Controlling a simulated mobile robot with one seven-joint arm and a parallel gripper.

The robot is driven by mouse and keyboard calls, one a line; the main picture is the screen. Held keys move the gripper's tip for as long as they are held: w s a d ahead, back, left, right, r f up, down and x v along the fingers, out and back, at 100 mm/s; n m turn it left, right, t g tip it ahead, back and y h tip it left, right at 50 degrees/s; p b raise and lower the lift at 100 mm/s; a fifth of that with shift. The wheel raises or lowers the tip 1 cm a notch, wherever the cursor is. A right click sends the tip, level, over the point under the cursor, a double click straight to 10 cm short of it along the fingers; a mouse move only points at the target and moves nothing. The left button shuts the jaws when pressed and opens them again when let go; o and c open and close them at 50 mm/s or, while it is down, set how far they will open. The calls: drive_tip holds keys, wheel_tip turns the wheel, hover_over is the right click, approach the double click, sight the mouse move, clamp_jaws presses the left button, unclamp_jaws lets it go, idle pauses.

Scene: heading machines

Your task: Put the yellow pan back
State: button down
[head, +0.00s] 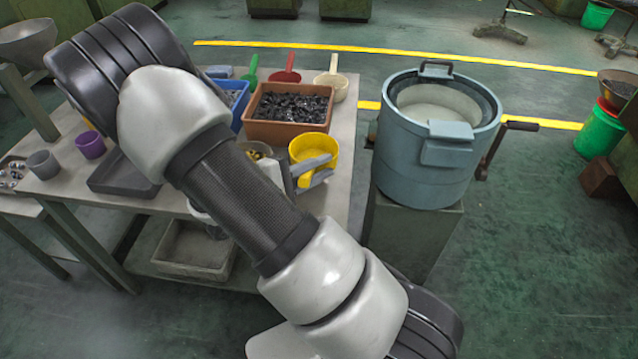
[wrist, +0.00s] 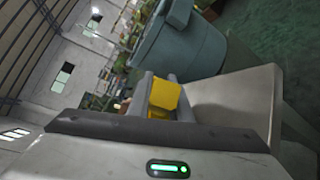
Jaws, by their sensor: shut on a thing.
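The yellow pan (head: 318,146) is a round scoop at the right front of the table, beside the brown bin; its cup looks upright. My gripper (head: 310,176) is shut on the pan's handle, at the near side of the cup. In the wrist view, a yellow part of the pan (wrist: 164,97) shows between the fingers. I cannot tell whether the pan touches the tabletop. My arm hides part of the table to the left of the pan.
The table (head: 338,115) also bears a brown bin (head: 262,129) of dark pieces, red (head: 286,76) and cream (head: 331,88) scoops behind it, and a grey tray (head: 112,181). A blue-grey drum (head: 425,165) with a crank stands close on the right.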

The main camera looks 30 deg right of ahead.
drive_tip(key=shift+f+b, duration=0.45)
drive_tip(key=shift+f, duration=1.85)
drive_tip(key=shift+f, duration=0.2)
drive_tip(key=c, duration=1.6)
unclamp_jaws()
drive_tip(key=shift+r, duration=0.25)
drive_tip(key=p+v, duration=0.1)
drive_tip(key=v, duration=1.1)
drive_tip(key=shift+a, duration=0.1)
